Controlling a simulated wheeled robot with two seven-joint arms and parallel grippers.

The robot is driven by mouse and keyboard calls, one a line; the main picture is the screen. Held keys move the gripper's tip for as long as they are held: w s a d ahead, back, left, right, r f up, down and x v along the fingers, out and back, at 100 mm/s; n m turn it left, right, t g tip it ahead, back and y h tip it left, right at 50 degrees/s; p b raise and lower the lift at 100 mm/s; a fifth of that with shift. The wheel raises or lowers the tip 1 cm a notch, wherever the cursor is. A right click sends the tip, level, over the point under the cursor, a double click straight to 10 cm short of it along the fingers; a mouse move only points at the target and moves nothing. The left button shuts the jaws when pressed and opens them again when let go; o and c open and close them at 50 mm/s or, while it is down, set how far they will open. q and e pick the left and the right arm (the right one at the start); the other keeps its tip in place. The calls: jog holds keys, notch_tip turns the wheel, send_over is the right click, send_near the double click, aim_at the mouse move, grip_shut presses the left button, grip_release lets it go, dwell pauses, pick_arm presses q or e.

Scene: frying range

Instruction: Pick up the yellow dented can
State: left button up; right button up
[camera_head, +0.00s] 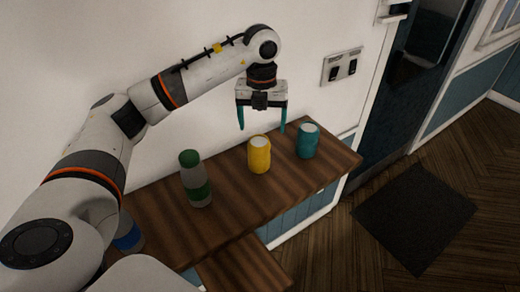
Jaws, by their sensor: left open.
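The yellow can (259,156) stands upright on the brown wooden counter (235,203), with its pale top facing up. A dent is too small to make out clearly. My left gripper (262,126) points down above and slightly behind the can. Its two teal fingers are spread apart with nothing between them. The fingertips appear near the height of the can's top, but the exact gap cannot be told. My right gripper does not show.
A teal can (308,142) stands close to the right of the yellow one. A grey-green bottle (196,180) stands to the left. A blue and white object (128,236) is partly hidden by my left arm. The white wall with a switch plate (342,67) is behind.

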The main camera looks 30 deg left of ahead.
aim_at(260, 141)
pick_arm(q)
jog(key=shift+w+a+f+p, duration=0.15)
jog(key=shift+w+a+f, duration=0.2)
jog(key=shift+f, duration=0.15)
jog(key=shift+w+a+f+p, duration=0.15)
jog(key=shift+w+a+f, duration=0.15)
jog(key=shift+f, duration=0.2)
jog(key=f, duration=0.1)
jog(key=s+f+p, duration=0.1)
jog(key=f, duration=0.2)
jog(key=shift+s+d+f+p, duration=0.15)
jog(key=shift+d+p, duration=0.15)
jog(key=shift+p, duration=0.1)
jog(key=shift+f, duration=0.3)
jog(key=shift+w+a+f+p, duration=0.1)
jog(key=shift+w+f+p, duration=0.1)
jog(key=shift+f+p, duration=0.2)
notch_tip(260, 141, down, 4)
jog(key=shift+s+a+r+p, duration=0.15)
jog(key=shift+r+p, duration=0.1)
jog(key=shift+p, duration=0.7)
jog(key=shift+f, duration=0.55)
jog(key=c, duration=0.9)
jog(key=shift+c, duration=0.6)
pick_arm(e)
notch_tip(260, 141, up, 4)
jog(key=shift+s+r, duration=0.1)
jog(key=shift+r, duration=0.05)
